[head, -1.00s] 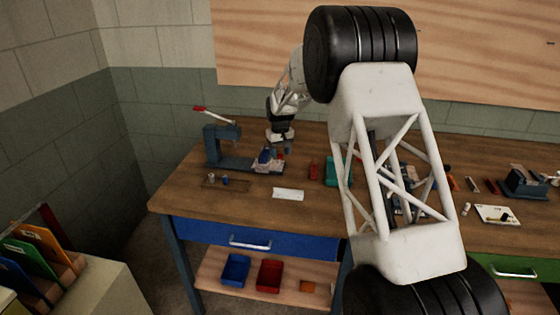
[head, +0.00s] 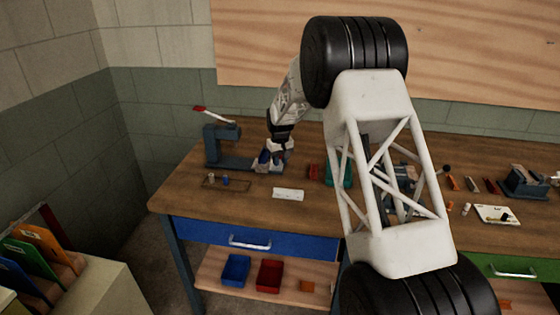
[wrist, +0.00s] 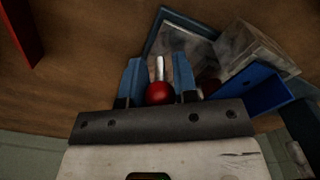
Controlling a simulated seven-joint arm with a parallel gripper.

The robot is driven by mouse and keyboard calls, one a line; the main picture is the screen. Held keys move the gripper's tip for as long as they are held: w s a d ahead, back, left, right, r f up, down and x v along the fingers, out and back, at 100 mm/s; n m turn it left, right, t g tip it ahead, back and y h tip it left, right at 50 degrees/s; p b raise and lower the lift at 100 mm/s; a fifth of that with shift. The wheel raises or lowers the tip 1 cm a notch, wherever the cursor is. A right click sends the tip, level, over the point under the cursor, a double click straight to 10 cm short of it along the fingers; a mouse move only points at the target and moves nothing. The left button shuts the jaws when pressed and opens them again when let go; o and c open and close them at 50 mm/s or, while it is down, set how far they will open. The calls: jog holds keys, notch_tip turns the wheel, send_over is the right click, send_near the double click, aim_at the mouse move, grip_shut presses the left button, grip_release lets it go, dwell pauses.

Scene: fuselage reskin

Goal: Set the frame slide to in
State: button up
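In the wrist view, a red ball knob (wrist: 159,92) on a short metal rod (wrist: 159,68) lies between the two blue fingers of my gripper (wrist: 157,72). The fingers stand apart, with a narrow gap beside the knob, so I see no firm grip. Beyond them is a blue-rimmed fixture with a grey plate (wrist: 188,45) and a pale block (wrist: 252,52). In the head view my gripper (head: 271,160) is low over the right end of the blue bench fixture (head: 231,163) and hides most of that end. I cannot make out the slide's position.
A lever with a red handle (head: 199,109) rises at the fixture's left. A white card (head: 288,194) and a thin tray (head: 226,185) with small parts lie in front. Red (head: 314,171) and teal items stand to the right. The wooden bench (head: 180,197) is clear at its front left.

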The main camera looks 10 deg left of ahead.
grip_shut()
jog(key=shift+a, duration=4.15)
jog(key=o, duration=0.7)
grip_release()
jog(key=shift+r, duration=3.9)
jog(key=shift+c, duration=0.4)
